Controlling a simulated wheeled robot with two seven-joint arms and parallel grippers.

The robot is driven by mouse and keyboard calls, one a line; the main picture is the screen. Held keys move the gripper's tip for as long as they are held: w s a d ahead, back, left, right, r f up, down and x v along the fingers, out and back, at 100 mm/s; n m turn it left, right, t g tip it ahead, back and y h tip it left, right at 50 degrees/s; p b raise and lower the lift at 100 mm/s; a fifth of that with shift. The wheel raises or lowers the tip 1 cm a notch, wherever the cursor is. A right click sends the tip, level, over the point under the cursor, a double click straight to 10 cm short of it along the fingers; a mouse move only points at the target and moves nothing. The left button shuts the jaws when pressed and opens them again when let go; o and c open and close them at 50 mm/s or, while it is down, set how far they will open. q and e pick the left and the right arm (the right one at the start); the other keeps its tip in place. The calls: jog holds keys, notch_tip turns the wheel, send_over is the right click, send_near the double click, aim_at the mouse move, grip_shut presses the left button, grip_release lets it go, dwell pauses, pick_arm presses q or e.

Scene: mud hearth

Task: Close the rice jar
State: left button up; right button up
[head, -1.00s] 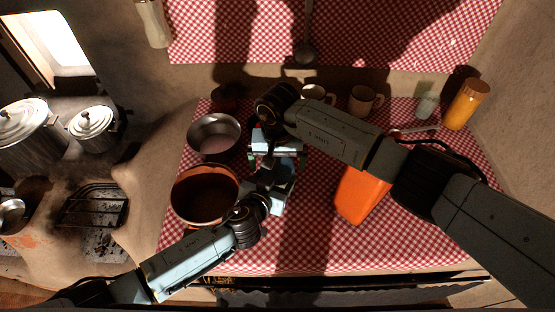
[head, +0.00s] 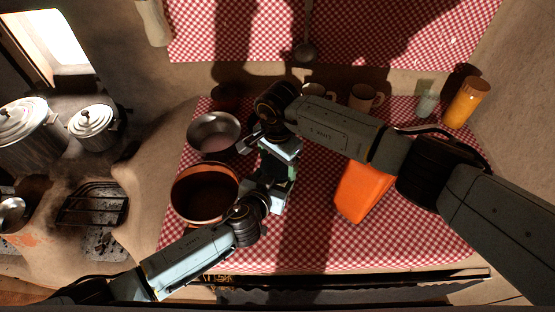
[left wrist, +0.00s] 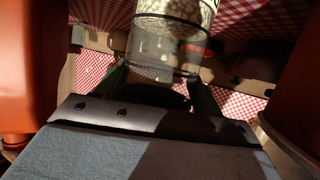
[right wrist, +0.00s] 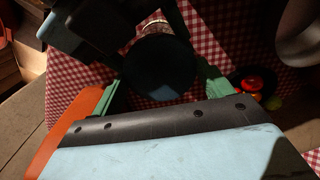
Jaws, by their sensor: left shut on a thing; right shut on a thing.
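The clear glass jar (left wrist: 172,45) shows in the left wrist view, with pale, grainy contents visible near the top of the picture. My left gripper (head: 272,180) is shut on it, one green finger on each side. In the right wrist view my right gripper (right wrist: 162,92) is shut on a dark round lid (right wrist: 157,66). Part of a glass rim shows just beyond the lid. I cannot tell whether lid and jar touch. In the head view the two grippers are close together, the right above the left, and they hide the jar and lid.
A metal bowl (head: 214,150) and a brown pot (head: 184,212) stand left of the grippers. An orange container (head: 362,192) stands to the right. Mugs (head: 362,97) and a yellow-orange canister (head: 466,103) are at the back.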

jog(key=shift+m, duration=0.6)
jog(key=o, duration=1.1)
jog(key=shift+r, duration=2.25)
